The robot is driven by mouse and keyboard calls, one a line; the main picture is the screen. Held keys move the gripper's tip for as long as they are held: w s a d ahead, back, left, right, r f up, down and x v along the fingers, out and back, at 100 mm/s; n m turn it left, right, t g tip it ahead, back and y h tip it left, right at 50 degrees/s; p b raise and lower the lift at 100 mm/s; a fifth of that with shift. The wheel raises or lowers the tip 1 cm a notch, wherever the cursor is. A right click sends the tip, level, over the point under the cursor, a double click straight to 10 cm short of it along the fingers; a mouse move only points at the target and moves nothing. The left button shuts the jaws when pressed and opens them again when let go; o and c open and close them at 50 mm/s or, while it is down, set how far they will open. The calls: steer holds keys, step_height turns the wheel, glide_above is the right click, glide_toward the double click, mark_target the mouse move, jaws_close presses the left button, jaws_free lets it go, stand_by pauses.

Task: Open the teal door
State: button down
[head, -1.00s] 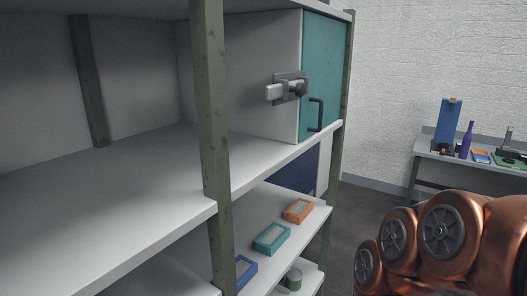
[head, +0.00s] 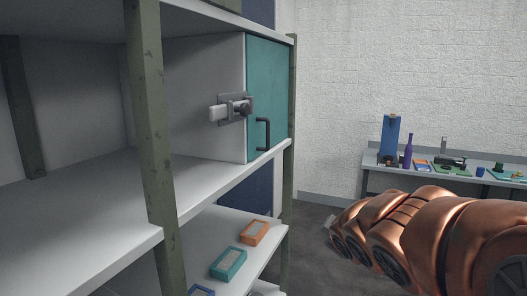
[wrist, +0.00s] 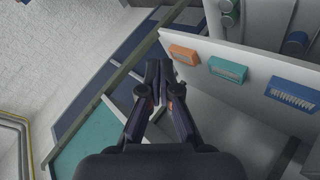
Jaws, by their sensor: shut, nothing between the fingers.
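The teal door (head: 268,95) is at the right end of the upper shelf in the head view and looks closed. It has a dark bar handle (head: 264,133) low on its face. A grey sliding latch (head: 233,108) with a dark knob sits at the door's left edge, its pale bolt sticking out leftward. In the wrist view my gripper (wrist: 158,72) is shut and empty, apart from everything. A teal panel (wrist: 88,138), probably the door, shows at lower left there. The handle and latch cannot be made out in that view.
A green-grey post (head: 153,120) stands in front of the shelves. A lower shelf holds an orange box (head: 254,232) and a teal box (head: 228,264). A workbench (head: 375,160) with a purple bottle (head: 408,150) stands at the back right. Open floor lies between.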

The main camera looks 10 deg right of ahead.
steer(key=w+a+r+n+t+y+b, duration=0.1)
steer(key=w+a+r+n+t+y, duration=0.15)
steer(key=w+r+n+t, duration=0.5)
steer(key=n+y+b, duration=0.1)
steer(key=n+y, duration=0.5)
steer(key=n, duration=0.1)
glide_toward(257, 142)
steer(key=shift+m, duration=0.25)
steer(key=shift+x, duration=2.85)
steer(key=shift+r+p, duration=0.1)
steer(key=shift+p, duration=0.35)
